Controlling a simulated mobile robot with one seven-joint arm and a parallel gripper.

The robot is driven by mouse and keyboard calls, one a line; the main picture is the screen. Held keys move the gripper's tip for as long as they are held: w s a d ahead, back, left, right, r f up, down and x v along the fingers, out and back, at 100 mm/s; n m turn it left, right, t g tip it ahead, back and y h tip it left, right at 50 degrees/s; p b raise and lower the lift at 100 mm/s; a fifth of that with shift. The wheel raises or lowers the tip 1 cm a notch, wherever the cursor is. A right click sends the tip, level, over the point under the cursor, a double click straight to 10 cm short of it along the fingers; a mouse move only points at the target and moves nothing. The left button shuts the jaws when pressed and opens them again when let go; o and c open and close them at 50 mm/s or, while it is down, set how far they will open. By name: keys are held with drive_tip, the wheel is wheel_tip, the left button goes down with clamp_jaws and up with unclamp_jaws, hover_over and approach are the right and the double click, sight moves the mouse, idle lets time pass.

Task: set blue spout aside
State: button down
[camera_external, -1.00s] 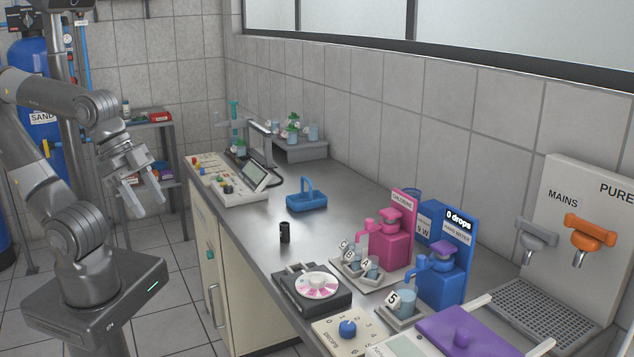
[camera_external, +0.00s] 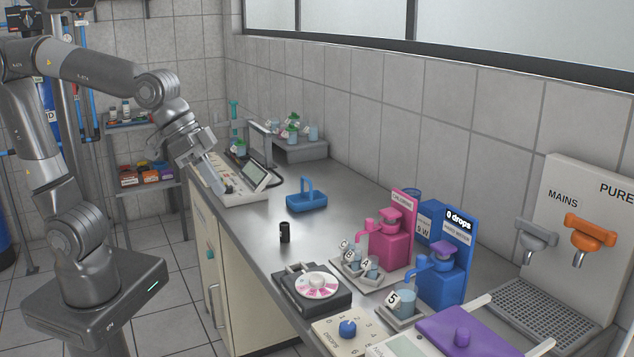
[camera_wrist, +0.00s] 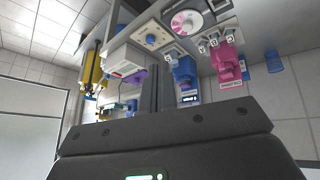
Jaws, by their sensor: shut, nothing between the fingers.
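The blue dispenser (camera_external: 440,285) stands on the bench in front of its blue sign reading "0 drops". Its blue spout (camera_external: 420,263) sticks out to the left, above a cup marked 5 (camera_external: 404,302). The dispenser also shows in the wrist view (camera_wrist: 186,75), where its spout is too small to make out clearly. My gripper (camera_external: 226,182) is shut and empty. It is in the air at the far left of the bench, by the control panel, well away from the blue dispenser.
A pink dispenser (camera_external: 387,248) stands left of the blue one, with small lettered cups before it. A blue basket (camera_external: 306,200), a black cylinder (camera_external: 285,232) and a disc device (camera_external: 312,289) are on the bench. A purple lid (camera_external: 462,337) lies at the front. The middle bench is fairly clear.

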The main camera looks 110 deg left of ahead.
drive_tip(key=w+a+f+n, duration=0.2)
drive_tip(key=w+a, duration=0.2)
drive_tip(key=w, duration=0.5)
drive_tip(key=w+a+f+n, duration=0.2)
drive_tip(key=w+a, duration=0.2)
drive_tip(key=w, duration=0.5)
drive_tip(key=w+a+f+n+t, duration=0.1)
drive_tip(key=w+a+f+n, duration=0.2)
drive_tip(key=w, duration=0.5)
drive_tip(key=shift+w+a+y, duration=0.4)
drive_tip(key=shift+a, duration=0.35)
drive_tip(key=shift+f, duration=0.2)
approach(429, 265)
drive_tip(key=s+a+f, duration=0.3)
drive_tip(key=f, duration=0.1)
drive_tip(key=w+d, duration=0.2)
drive_tip(key=w, duration=0.1)
drive_tip(key=shift+w+d+f, duration=0.15)
drive_tip(key=shift+w+f, duration=0.05)
drive_tip(key=shift+w, duration=0.05)
